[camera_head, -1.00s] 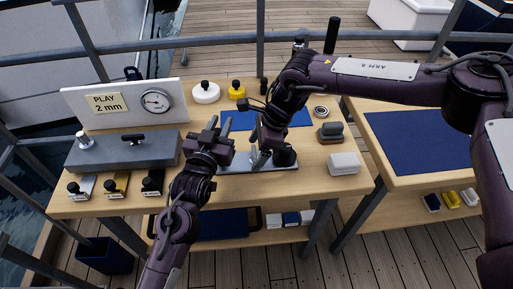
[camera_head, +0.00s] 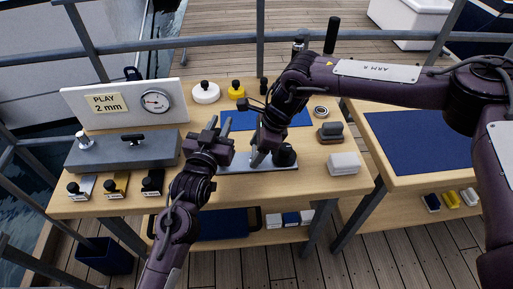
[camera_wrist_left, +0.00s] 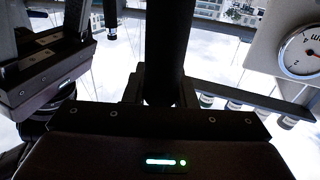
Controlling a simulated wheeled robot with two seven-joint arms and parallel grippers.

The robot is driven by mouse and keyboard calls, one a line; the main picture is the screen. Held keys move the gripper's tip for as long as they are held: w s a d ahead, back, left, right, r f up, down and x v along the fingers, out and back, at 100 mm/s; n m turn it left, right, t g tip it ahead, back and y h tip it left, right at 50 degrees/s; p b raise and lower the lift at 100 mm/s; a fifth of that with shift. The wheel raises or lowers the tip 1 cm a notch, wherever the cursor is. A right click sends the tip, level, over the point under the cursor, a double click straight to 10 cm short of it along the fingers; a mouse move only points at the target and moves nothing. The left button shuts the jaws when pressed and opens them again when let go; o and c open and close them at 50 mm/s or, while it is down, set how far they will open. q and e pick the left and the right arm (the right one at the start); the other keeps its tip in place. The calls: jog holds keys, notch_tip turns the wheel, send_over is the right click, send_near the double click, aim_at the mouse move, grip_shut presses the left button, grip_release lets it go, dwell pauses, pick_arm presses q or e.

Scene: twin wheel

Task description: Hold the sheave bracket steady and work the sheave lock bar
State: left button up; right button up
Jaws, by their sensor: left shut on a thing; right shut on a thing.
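The sheave bracket's grey base plate (camera_head: 262,168) lies on the near middle of the wooden table, with a black round part (camera_head: 285,155) at its right. My left gripper (camera_head: 222,128) is just left of the plate. In the left wrist view it is shut on a thick dark upright post (camera_wrist_left: 168,45), which looks like part of the bracket. My right gripper (camera_head: 262,148) reaches down over the plate, shut on a small grey piece that looks like the lock bar. The grip itself is mostly hidden. My right gripper also shows at the left of the left wrist view (camera_wrist_left: 45,60).
A dial gauge panel (camera_head: 75,105) marked "PLAY 2 mm" stands at the back left, behind a grey block (camera_head: 100,153). Black-knobbed tools (camera_head: 152,182) line the front left. A white block (camera_head: 343,163) and a brown brush-like block (camera_head: 330,132) are at right.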

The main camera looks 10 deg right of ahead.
jog(key=m, duration=0.2)
jog(key=m+t, duration=0.1)
jog(key=m, duration=0.1)
jog(key=m+t+h, duration=0.1)
jog(key=m, duration=0.1)
jog(key=shift+s+a+m, duration=0.15)
jog(key=shift+s+m, duration=0.15)
jog(key=m+h, duration=0.1)
jog(key=m, duration=0.2)
jog(key=m+t, duration=0.1)
jog(key=m, duration=0.1)
jog(key=shift+a+m+t+h, duration=0.1)
jog(key=shift+m+t+h, duration=0.2)
jog(key=shift+m+h, duration=0.1)
jog(key=o, duration=1)
jog(key=shift+r, duration=0.1)
jog(key=v, duration=1.2)
jog(key=shift+s, duration=0.15)
